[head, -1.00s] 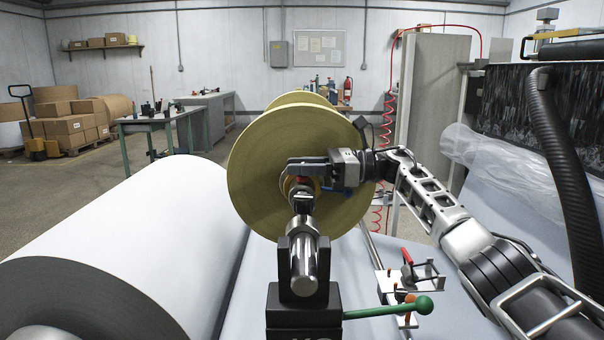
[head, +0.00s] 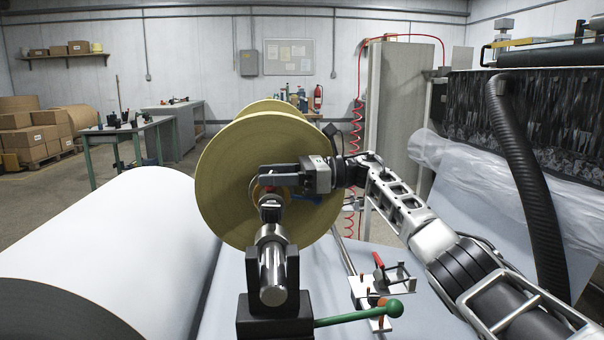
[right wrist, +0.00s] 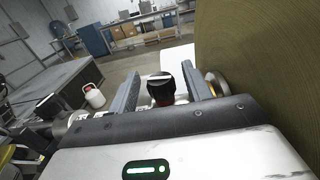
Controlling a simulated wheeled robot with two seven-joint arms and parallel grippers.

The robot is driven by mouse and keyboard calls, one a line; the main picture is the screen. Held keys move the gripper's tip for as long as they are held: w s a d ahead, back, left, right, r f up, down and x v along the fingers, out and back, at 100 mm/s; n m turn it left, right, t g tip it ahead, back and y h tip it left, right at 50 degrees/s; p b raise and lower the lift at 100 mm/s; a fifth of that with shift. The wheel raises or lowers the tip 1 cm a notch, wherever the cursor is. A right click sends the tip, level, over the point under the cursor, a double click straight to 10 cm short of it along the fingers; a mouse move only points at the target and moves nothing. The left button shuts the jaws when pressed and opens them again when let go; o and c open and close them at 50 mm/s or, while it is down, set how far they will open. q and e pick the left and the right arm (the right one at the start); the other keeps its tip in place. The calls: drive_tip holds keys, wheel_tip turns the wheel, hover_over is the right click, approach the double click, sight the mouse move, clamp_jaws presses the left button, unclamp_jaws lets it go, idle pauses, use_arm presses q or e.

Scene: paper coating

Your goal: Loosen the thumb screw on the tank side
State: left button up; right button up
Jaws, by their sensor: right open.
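The thumb screw (right wrist: 162,90) shows in the right wrist view as a dark knob with a red band below its top. My right gripper (right wrist: 158,80) is open, with one grey finger on each side of the knob and some gap visible. In the head view, my right gripper (head: 264,182) reaches in from the right at the near end of the shaft, in front of the yellowish roll (head: 225,190). My left gripper is in neither current view.
The shaft end rests in a black stand (head: 273,315) with a green-handled lever (head: 365,312). A large white roll (head: 120,235) lies to the left. A metal bracket with a red handle (head: 379,266) and a black hose (head: 525,170) are on the right.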

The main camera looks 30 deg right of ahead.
drive_tip(key=v, duration=1.5)
drive_tip(key=shift+d, duration=0.2)
drive_tip(key=shift+s, duration=0.1)
